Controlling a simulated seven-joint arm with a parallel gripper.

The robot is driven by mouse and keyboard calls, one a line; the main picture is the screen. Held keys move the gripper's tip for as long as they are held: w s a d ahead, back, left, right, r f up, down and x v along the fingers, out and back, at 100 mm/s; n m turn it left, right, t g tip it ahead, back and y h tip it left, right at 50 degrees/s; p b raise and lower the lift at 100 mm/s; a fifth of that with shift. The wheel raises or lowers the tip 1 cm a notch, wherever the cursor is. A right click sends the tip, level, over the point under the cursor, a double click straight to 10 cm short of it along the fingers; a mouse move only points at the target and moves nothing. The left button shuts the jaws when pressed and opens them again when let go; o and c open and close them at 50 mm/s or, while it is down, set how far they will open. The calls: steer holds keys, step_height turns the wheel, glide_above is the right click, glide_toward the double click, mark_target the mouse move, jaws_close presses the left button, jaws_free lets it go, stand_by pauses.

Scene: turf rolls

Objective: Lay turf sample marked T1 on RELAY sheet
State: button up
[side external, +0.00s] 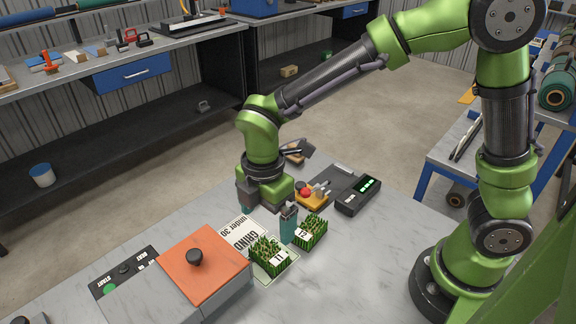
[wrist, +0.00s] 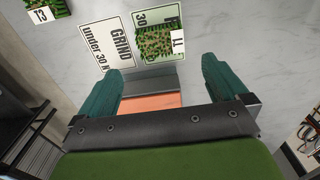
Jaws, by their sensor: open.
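The turf sample T1 (side external: 268,256) is a green grassy block with a white label. It lies on a pale green sheet (wrist: 140,22), whose print shows "30" and part of a letter; the rest is covered. It also shows in the wrist view (wrist: 154,43). My gripper (side external: 268,220) is open and empty, with its teal fingers apart, above the table near T1. In the wrist view its fingers (wrist: 164,72) frame a gap with T1 beyond them, touching neither finger.
A white sheet (side external: 235,236) reads "GRIND under 30", beside the pale green one. Another turf sample (side external: 312,231) stands right of T1. An orange-topped box (side external: 205,270) with a black knob is at left. A device with a green display (side external: 358,197) lies behind. The right foreground table is clear.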

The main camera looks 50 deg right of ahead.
steer(key=s+d+r+m+t+y, duration=0.1)
steer(key=s+d+r+m+t, duration=0.2)
steer(key=d+r+m, duration=0.3)
steer(key=s+d+r+m+t+y, duration=0.1)
steer(key=s+d+r+m+t, duration=0.3)
steer(key=d+m, duration=0.5)
step_height(320, 180, up, 3)
steer(key=s+m, duration=0.2)
steer(key=m, duration=0.5)
steer(key=shift+d+r, duration=0.15)
steer(key=shift+r, duration=0.05)
